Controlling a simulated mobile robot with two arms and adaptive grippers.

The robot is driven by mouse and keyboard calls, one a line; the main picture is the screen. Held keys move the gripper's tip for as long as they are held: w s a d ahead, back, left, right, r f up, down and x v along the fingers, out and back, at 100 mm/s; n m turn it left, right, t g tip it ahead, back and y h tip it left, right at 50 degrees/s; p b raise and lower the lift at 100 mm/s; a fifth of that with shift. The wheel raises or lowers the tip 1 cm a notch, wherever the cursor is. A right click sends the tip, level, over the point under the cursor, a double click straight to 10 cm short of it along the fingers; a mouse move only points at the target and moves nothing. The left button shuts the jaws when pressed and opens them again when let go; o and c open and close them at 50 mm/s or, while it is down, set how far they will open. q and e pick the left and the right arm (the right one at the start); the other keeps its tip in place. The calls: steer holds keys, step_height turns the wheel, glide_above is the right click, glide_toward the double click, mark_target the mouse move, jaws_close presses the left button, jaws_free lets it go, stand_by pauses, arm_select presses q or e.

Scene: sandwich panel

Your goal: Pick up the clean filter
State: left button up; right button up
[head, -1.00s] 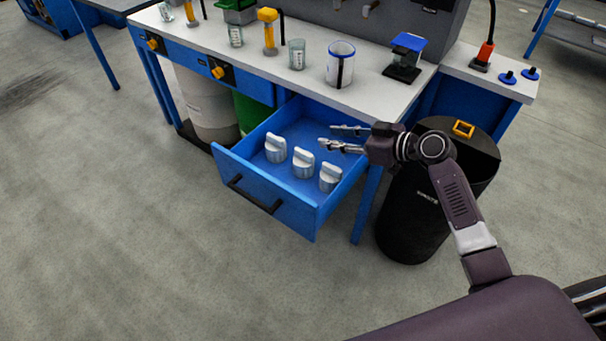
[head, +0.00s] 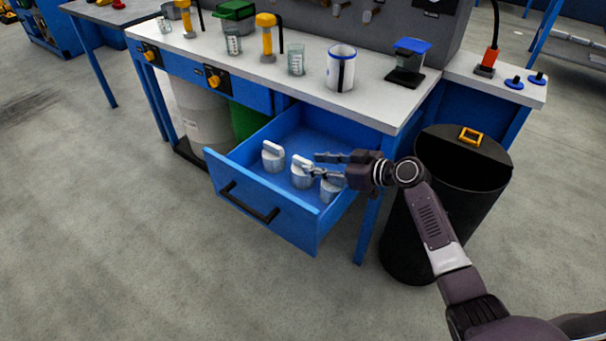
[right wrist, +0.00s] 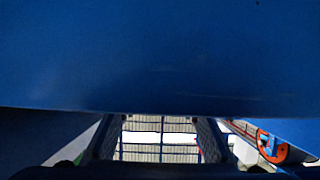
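Three pale clean filters with raised grip tops stand in a row in the open blue drawer (head: 262,204): the left one (head: 273,158), the middle one (head: 300,178) and the right one (head: 328,192). My right gripper (head: 312,164) is over the drawer, its fingers apart and pointing left. Its fingertips overlap the middle filter's top in the head view, and the lower finger partly covers the right filter. I cannot tell whether they touch. No filter can be made out in the right wrist view. My left gripper is not in view.
The workbench top (head: 375,107) overhangs the back of the drawer. It carries a white canister (head: 341,68), glass beakers (head: 297,60) and a blue-topped device (head: 409,60). A black waste bin (head: 410,245) stands right of the drawer. The floor in front is clear.

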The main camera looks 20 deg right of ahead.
steer(key=x, duration=0.2)
steer(key=shift+w+a+f, duration=0.2)
steer(key=shift+w+f, duration=0.05)
jaws_close()
